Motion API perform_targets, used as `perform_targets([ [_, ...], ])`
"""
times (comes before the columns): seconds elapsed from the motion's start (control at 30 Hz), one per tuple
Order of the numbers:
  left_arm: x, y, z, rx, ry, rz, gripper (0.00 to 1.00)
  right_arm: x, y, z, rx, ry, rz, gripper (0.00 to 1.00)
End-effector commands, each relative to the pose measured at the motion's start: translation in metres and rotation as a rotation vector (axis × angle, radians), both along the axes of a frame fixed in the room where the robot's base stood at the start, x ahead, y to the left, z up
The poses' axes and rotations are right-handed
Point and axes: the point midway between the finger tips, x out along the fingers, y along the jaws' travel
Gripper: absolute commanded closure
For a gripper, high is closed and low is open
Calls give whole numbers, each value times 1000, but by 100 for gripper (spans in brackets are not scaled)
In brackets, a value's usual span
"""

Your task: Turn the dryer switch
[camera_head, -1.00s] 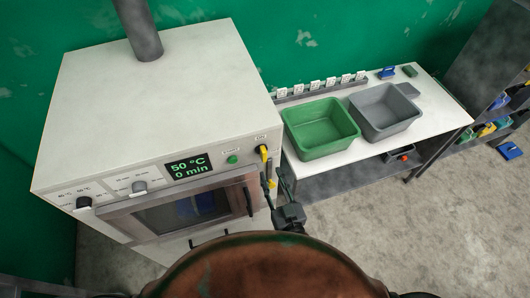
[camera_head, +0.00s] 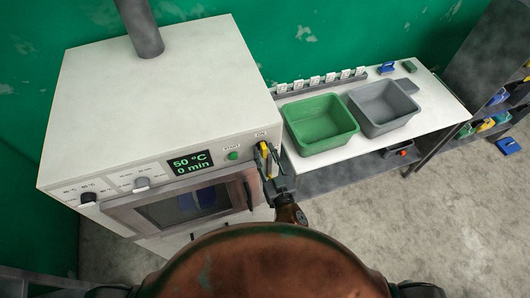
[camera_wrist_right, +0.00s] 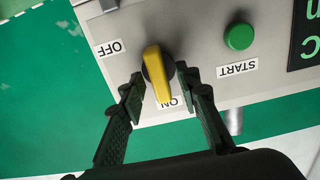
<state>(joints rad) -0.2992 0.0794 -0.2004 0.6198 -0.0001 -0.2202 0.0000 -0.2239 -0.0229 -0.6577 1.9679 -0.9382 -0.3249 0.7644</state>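The dryer (camera_head: 150,90) is a large white machine on the left of the head view. Its yellow switch (camera_wrist_right: 158,75) is at the right end of the front panel; in the head view, the gripper partly covers the switch (camera_head: 264,149). In the wrist view, the yellow handle points toward the ON label (camera_wrist_right: 172,103), and the OFF label (camera_wrist_right: 109,48) is to the left. My right gripper (camera_wrist_right: 159,79) is open, with one finger on each side of the handle. Whether either finger touches it is unclear. My left gripper is out of view.
A green START button (camera_wrist_right: 238,37) is beside the switch. The display (camera_head: 191,164) reads 50 °C and 0 min. To the right, a white table (camera_head: 430,110) holds a green bin (camera_head: 318,140) and a grey bin (camera_head: 384,125). Shelves (camera_head: 490,70) stand at far right.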

Motion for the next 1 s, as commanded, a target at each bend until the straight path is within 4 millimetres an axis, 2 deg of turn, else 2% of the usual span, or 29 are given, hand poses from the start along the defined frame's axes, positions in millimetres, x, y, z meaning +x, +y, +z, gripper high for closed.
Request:
perform_targets([
  [0.07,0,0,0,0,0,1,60,0,0,0,0,0,0,75],
  [0.43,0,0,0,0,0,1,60,0,0,0,0,0,0,100],
  [0.77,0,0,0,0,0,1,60,0,0,0,-8,-2,0,100],
  [1.0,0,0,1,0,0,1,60,0,1,0,-85,-27,0,100],
])
